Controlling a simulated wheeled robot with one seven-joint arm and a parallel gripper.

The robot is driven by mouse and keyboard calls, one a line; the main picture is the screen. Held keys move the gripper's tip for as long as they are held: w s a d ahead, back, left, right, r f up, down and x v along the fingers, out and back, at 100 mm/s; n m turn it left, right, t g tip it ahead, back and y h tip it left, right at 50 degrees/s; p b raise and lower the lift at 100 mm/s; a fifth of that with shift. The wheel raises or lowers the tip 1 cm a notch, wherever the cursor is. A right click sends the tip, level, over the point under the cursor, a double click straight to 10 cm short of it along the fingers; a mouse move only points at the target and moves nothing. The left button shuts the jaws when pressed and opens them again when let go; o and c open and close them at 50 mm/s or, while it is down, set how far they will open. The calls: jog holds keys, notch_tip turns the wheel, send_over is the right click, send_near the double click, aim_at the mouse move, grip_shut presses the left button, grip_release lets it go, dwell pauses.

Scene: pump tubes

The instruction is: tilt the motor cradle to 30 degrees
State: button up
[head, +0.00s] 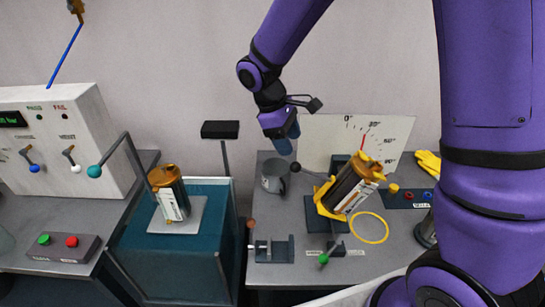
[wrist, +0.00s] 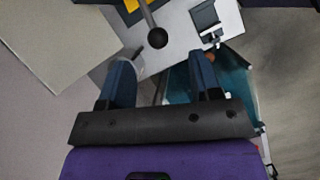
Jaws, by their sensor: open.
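The yellow motor cradle (head: 328,208) stands on the right bench and holds a dark motor with a brass-coloured top (head: 352,184), leaning to the right. Behind it is a pale angle board (head: 320,134) with degree marks and a red line (head: 364,142). A lever with a dark ball knob (head: 295,167) sticks out to the left of the cradle. My gripper (head: 284,147) points down, a little above and left of the knob. In the wrist view my gripper (wrist: 161,65) is open and empty, with the ball knob (wrist: 157,38) beyond the gap between its fingertips, apart from them.
A grey mug (head: 273,179) stands close below my gripper. A small clamp (head: 272,249), a green-knobbed lever (head: 324,259) and a yellow ring (head: 369,228) are at the bench front. Yellow gloves (head: 428,162) lie at right. A second motor (head: 170,193) stands on the teal cabinet (head: 150,262).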

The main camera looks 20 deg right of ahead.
aim_at(299, 164)
jog(key=shift+n+t+h, duration=0.3)
jog(key=shift+n, duration=0.2)
jog(key=x, duration=0.6)
jog(key=a+x, duration=0.1)
jog(key=x, duration=0.3)
jog(key=shift+w+f, duration=0.25)
jog(key=shift+w, duration=0.15)
grip_shut()
jog(key=shift+s+d+r, duration=0.1)
jog(key=shift+d+r, duration=0.2)
jog(key=shift+r, duration=0.35)
